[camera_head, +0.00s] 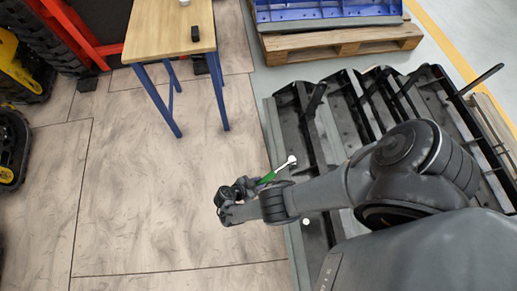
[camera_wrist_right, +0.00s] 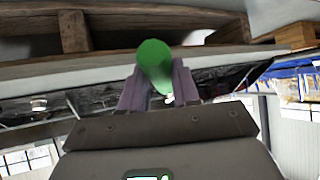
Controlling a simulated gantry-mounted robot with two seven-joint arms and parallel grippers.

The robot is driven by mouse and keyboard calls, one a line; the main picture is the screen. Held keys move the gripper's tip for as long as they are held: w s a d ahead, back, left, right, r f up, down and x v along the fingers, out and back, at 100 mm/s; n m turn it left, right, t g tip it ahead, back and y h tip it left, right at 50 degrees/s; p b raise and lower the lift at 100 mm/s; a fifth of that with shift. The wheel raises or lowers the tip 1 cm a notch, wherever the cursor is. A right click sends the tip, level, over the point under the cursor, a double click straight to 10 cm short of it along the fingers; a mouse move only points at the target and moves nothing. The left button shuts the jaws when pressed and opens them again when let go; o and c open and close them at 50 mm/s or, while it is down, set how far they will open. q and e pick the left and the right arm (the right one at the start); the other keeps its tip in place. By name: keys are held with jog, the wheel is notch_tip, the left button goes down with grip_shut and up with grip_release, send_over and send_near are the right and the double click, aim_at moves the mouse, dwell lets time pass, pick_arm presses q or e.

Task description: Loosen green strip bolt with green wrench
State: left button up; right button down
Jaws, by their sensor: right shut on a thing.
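The green wrench (camera_head: 267,178) has a green handle and a pale metal head, which points up and right toward the black metal racks. My right gripper (camera_head: 247,186) is shut on its handle, above the floor beside the racks in the head view. In the right wrist view, the round green end of the wrench (camera_wrist_right: 154,62) sits between the two purple-grey fingers of my right gripper (camera_wrist_right: 158,84). I cannot make out a green strip bolt in either view. My left gripper is not in view.
Black metal racks (camera_head: 330,135) with upright bars stand right of the gripper. A wooden table with blue legs (camera_head: 160,35) holds a small black object (camera_head: 195,33). A wooden pallet (camera_head: 340,42) carries blue parts.

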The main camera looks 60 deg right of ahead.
jog(key=shift+s+a+r+n+t+p, duration=0.2)
jog(key=shift+s+a+n+t+p, duration=0.15)
jog(key=shift+s+p, duration=0.35)
jog(key=shift+a+f+n, duration=0.1)
jog(key=shift+n, duration=0.15)
jog(key=shift+p, duration=0.3)
jog(key=shift+s+a+r+n+t+p, duration=0.1)
jog(key=shift+s+a+n+t+p, duration=0.15)
jog(key=shift+s+p, duration=0.2)
jog(key=shift+s+a+r+n+t+p, duration=0.1)
jog(key=shift+s+n+t+p, duration=0.2)
jog(key=shift+s+n+p, duration=0.1)
